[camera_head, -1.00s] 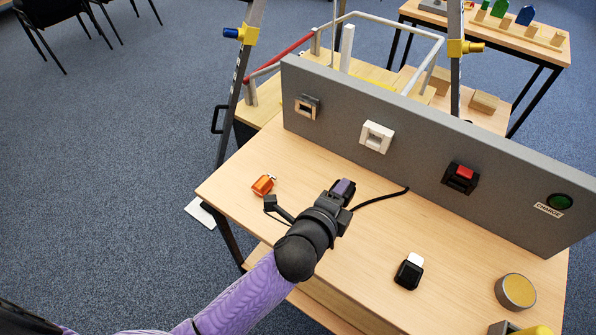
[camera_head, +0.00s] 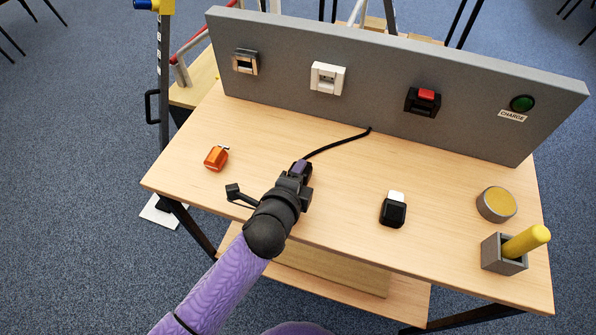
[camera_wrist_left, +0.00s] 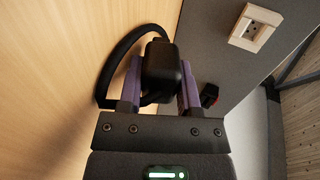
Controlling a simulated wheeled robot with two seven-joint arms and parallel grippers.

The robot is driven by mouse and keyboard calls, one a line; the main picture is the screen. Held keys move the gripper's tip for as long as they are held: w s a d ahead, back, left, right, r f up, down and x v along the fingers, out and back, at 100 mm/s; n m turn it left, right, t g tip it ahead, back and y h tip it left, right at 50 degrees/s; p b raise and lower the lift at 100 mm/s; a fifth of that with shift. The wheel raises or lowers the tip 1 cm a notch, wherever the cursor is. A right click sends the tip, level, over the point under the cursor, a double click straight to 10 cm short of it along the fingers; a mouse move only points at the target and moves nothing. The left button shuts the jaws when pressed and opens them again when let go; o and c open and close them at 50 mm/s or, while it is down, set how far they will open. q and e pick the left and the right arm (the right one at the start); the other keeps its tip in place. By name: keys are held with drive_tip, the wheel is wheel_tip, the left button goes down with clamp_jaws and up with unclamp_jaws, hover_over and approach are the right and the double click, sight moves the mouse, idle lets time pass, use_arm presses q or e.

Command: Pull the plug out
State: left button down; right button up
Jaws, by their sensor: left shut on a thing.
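My left gripper (camera_head: 302,168) is above the table, in front of the grey panel (camera_head: 470,118) and apart from it. It is shut on a black plug (camera_wrist_left: 161,72), which shows between the purple finger pads in the left wrist view. The plug is mostly hidden by the gripper in the head view. A black cord (camera_head: 340,143) runs from it to the panel's foot; it loops beside the plug in the wrist view (camera_wrist_left: 112,72). My right gripper is not in view.
An orange object (camera_head: 216,157) lies at the table's left. A black object with a white top (camera_head: 393,209), a round yellow-topped disc (camera_head: 497,204) and a grey box (camera_head: 505,254) holding a yellow rod stand at right. A green lamp (camera_head: 522,103) sits above a CHARGE label.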

use_arm(q)
drive_tip(key=shift+f, duration=0.25)
drive_tip(key=shift+r, duration=0.1)
drive_tip(key=shift+c, duration=1)
unclamp_jaws()
drive_tip(key=shift+s+f, duration=0.1)
drive_tip(key=shift+f, duration=0.1)
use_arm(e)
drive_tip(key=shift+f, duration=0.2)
use_arm(q)
drive_tip(key=shift+s+a+r, duration=0.1)
drive_tip(key=shift+s+r, duration=0.05)
drive_tip(key=shift+s, duration=0.1)
drive_tip(key=p+v, duration=0.1)
drive_tip(key=v, duration=0.2)
drive_tip(key=p+v, duration=0.1)
drive_tip(key=v, duration=0.2)
drive_tip(key=p+v, duration=0.2)
drive_tip(key=v, duration=0.1)
drive_tip(key=shift+r, duration=0.35)
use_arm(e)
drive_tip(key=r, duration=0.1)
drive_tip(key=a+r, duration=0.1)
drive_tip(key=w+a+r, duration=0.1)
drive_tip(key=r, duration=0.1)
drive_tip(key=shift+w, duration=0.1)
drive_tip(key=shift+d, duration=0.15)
